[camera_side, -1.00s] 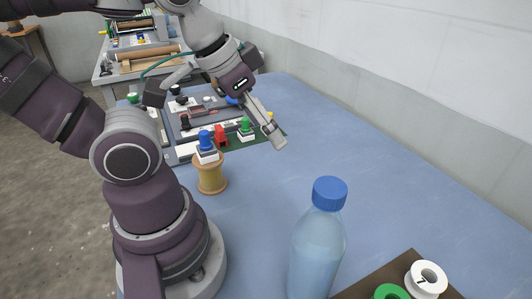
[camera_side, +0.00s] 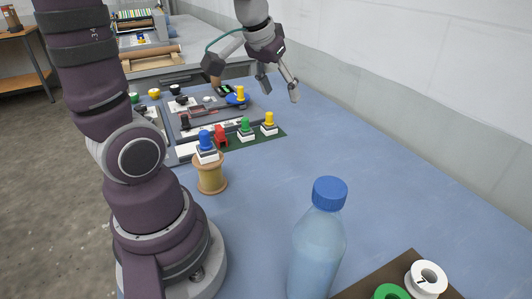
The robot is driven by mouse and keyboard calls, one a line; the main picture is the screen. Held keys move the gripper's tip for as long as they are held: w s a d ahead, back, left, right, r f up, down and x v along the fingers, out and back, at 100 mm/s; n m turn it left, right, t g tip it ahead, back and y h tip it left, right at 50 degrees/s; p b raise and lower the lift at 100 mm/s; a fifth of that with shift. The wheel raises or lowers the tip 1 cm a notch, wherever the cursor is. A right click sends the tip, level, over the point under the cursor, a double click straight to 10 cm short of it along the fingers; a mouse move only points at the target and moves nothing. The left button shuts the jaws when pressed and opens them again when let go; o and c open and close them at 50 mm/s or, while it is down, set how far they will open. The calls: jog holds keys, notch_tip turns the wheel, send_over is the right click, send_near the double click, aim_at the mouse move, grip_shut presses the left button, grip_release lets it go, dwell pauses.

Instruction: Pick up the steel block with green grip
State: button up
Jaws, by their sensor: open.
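The steel block with green grip (camera_side: 246,128) stands upright on the green mat (camera_side: 275,138), between a red piece and the yellow-grip block. My gripper (camera_side: 279,92) is open and empty. In the picture it is above and to the right of the green grip, beyond the yellow-grip block (camera_side: 269,124). Its fingers point down and are apart from every block. Its exact height above the table cannot be told from this view.
A blue-grip block (camera_side: 207,146) stands on a wooden spool (camera_side: 211,175) in front. The grey press board (camera_side: 200,120) lies behind. A bottle (camera_side: 318,245) and a brown tray (camera_side: 405,262) are at the front right. The blue table's right side is clear.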

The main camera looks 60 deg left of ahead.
jog(key=w+a+f+n+g+y, duration=0.15)
jog(key=a+f+n, duration=0.25)
jog(key=a, duration=0.7)
jog(key=n, duration=0.2)
send_near(244, 120)
jog(key=w, duration=0.2)
jog(key=shift+g, duration=0.35)
jog(key=x, duration=0.7)
jog(key=s+x, duration=0.1)
jog(key=x, duration=0.2)
jog(key=shift+a+f, duration=0.25)
jog(key=shift+f, duration=0.2)
grip_shut()
